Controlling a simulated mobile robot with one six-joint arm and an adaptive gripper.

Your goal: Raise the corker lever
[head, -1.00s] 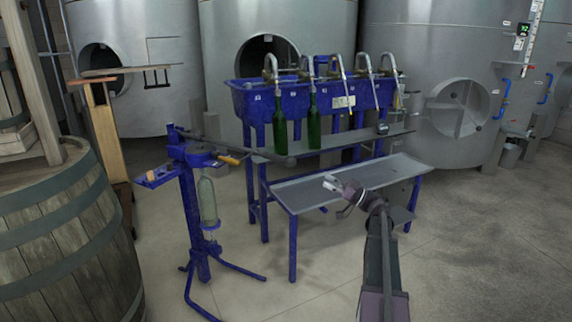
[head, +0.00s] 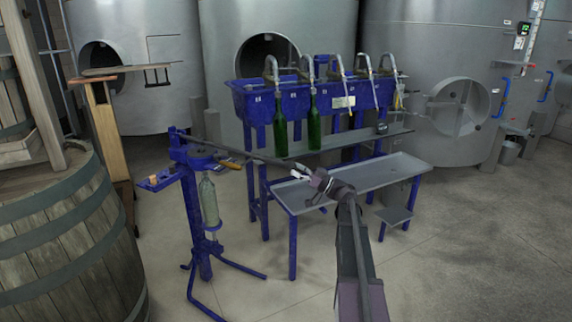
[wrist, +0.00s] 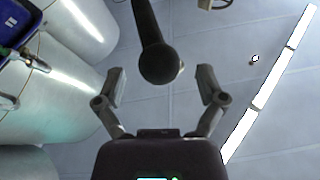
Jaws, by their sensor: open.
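The blue floor corker (head: 190,165) stands left of centre in the head view with a pale glass bottle (head: 209,200) upright in it. Its long dark lever (head: 240,153) slopes slightly down to the right from the top of the corker. In the wrist view the lever's round knob (wrist: 160,64) shows close up, at the mouth between my two fingers. My gripper (head: 303,173) is open at the lever's right end, in front of the filling bench. The wrist view shows its fingers (wrist: 161,88) spread on either side of the knob, with gaps on both sides.
A blue filler trough (head: 262,100) with green bottles (head: 280,132) under its spouts stands behind. A grey bench shelf (head: 375,175) lies just behind and right of my gripper. A wooden barrel (head: 70,240) is at the left. The floor at right is clear.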

